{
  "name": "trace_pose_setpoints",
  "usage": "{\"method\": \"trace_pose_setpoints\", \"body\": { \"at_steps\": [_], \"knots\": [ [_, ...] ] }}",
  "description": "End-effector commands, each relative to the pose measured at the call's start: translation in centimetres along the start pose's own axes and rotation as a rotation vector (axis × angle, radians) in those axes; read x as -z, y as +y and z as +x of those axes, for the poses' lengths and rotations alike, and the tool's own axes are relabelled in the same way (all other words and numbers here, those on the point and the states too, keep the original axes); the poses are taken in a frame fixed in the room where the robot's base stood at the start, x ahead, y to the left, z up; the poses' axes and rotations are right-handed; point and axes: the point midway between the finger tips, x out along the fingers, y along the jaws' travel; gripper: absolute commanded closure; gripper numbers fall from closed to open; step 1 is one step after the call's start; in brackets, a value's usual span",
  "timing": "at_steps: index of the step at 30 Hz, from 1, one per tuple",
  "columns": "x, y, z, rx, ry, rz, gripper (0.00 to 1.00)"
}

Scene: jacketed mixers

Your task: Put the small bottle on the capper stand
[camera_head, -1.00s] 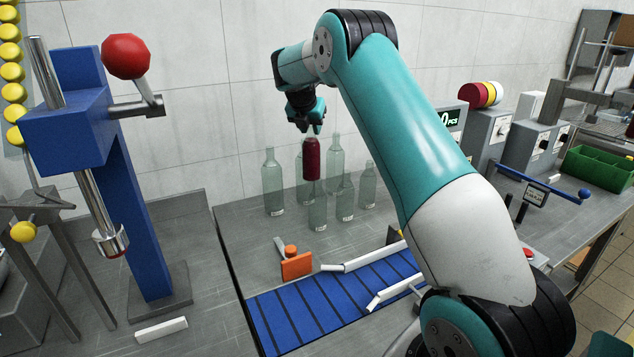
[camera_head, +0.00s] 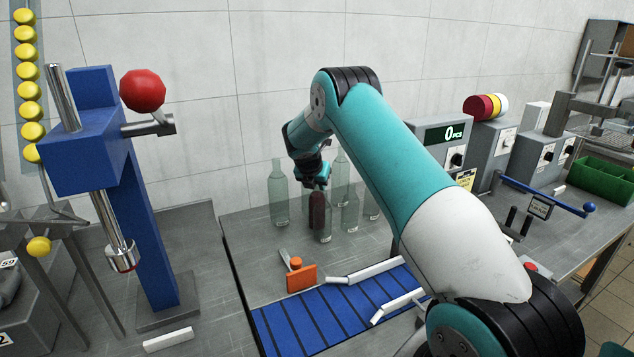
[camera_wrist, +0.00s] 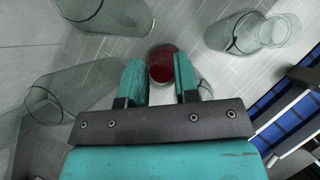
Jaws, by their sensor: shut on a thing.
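A small bottle with dark red contents (camera_head: 317,211) is in my gripper (camera_head: 316,184), low among the clear glass bottles. In the wrist view the red bottle (camera_wrist: 162,66) shows from above, between the two teal fingertips (camera_wrist: 160,80). My gripper is shut on its upper part. I cannot tell whether its base touches the table. The capper stand (camera_head: 145,225) is the blue press at the left, with a blue column, a metal capping head (camera_head: 122,256), a red ball lever (camera_head: 142,90) and a grey base plate (camera_head: 170,311). The base plate looks empty.
Several clear bottles, one (camera_head: 278,195) to the left, stand close around the held one. A blue conveyor (camera_head: 305,320) with white rails and an orange stop (camera_head: 301,278) lies in front. A yellow-cap chute (camera_head: 29,90) is at far left. Bare table lies between bottles and stand.

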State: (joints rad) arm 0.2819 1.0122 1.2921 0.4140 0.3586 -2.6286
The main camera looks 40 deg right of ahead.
Motion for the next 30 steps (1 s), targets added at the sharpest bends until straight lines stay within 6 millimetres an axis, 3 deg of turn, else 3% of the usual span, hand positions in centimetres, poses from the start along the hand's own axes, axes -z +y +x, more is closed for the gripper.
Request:
{"method": "trace_pose_setpoints", "body": {
  "at_steps": [6,7,10,21,30],
  "knots": [
    [0.0,0.0,0.1,-0.001,-0.002,0.001,1.00],
    [0.1,0.0,0.2,0.000,0.000,0.000,0.66],
    [0.1,0.0,0.2,0.000,0.000,0.000,0.45],
    [0.0,0.1,-0.5,-0.001,-0.001,-0.001,0.45],
    [0.1,0.1,-6.5,-0.004,-0.003,-0.001,0.45]
  ]
}}
